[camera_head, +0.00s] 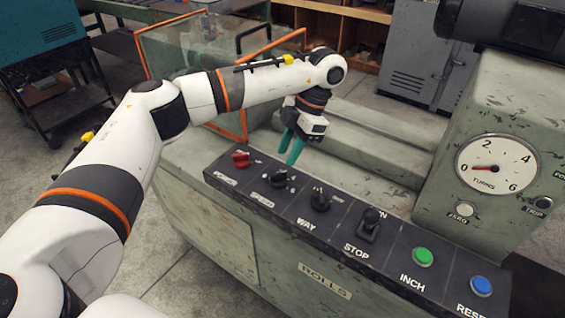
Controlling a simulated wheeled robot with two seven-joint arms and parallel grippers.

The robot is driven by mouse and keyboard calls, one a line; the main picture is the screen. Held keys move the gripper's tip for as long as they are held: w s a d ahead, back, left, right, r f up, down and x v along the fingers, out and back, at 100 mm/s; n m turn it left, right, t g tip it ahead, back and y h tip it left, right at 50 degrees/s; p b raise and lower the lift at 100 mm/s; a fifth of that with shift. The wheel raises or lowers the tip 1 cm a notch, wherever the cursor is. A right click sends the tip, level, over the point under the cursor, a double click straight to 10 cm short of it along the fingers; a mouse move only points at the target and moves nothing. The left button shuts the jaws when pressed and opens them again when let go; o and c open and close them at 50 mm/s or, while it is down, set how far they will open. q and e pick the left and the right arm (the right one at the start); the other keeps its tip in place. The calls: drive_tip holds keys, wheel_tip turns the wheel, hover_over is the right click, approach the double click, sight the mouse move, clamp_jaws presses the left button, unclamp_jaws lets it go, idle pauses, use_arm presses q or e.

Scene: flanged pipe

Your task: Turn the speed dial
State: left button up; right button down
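The speed dial (279,179) is a black knob on the dark sloping control panel, behind the label SPEED. It sits between a red knob (240,159) on the left and the black WAY knob (320,200) on the right. My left gripper (288,157) points down with its teal fingers a little above and behind the speed dial. The fingers are parted and nothing shows between them. The gripper appears apart from the dial. My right gripper is not in view.
Right along the panel stand a black lever (371,222), a green INCH button (423,256) and a blue RESET button (481,285). A TURNS gauge (496,167) is on the machine housing. An orange-edged clear guard (190,50) stands beside my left arm.

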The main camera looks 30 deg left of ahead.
use_arm(q)
drive_tip(key=v, duration=0.6)
drive_tip(key=shift+r+p, duration=0.15)
drive_tip(key=shift+p, duration=0.2)
